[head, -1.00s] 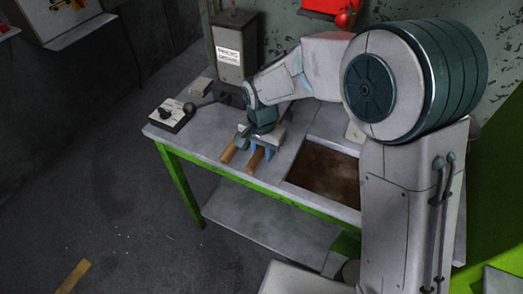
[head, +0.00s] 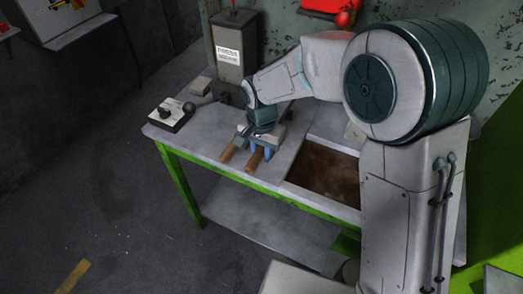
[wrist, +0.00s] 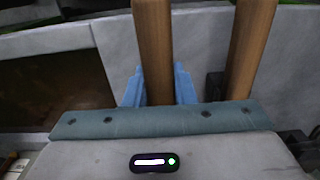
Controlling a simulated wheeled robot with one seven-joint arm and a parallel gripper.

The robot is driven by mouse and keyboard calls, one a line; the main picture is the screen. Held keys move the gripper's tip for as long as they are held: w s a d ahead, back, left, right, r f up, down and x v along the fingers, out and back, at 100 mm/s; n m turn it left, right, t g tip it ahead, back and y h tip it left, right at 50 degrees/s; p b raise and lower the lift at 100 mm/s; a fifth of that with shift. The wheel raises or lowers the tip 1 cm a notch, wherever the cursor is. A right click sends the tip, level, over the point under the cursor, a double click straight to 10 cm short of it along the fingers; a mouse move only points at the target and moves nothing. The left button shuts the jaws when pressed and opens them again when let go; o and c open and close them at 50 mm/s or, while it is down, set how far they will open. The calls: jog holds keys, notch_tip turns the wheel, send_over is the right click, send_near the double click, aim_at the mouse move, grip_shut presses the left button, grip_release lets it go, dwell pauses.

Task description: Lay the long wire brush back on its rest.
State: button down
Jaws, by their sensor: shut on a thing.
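My gripper (wrist: 158,88) has its blue fingers on either side of a wooden handle (wrist: 154,45), which I take to be the long wire brush; its bristles are hidden. In the head view this handle (head: 255,159) lies low over the grey bench top, pointing to the front edge. I cannot tell whether it touches the bench or a rest. A second wooden handle (head: 229,153) lies beside it on the left, apart from the fingers; it also shows at the right of the wrist view (wrist: 249,45). The rest is hidden under my gripper.
The green-framed bench (head: 213,135) has a sunken brown tray (head: 326,170) to the right of the handles. A switch box (head: 169,115) with a black-knobbed lever stands at the left end. A tall grey labelled canister (head: 235,50) stands behind.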

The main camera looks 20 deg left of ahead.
jog(key=shift+f+b, duration=0.45)
jog(key=shift+f, duration=0.15)
jog(key=c, duration=1.1)
grip_release()
jog(key=shift+r, duration=0.1)
notch_tip(320, 180, up, 14)
jog(key=shift+f, duration=0.15)
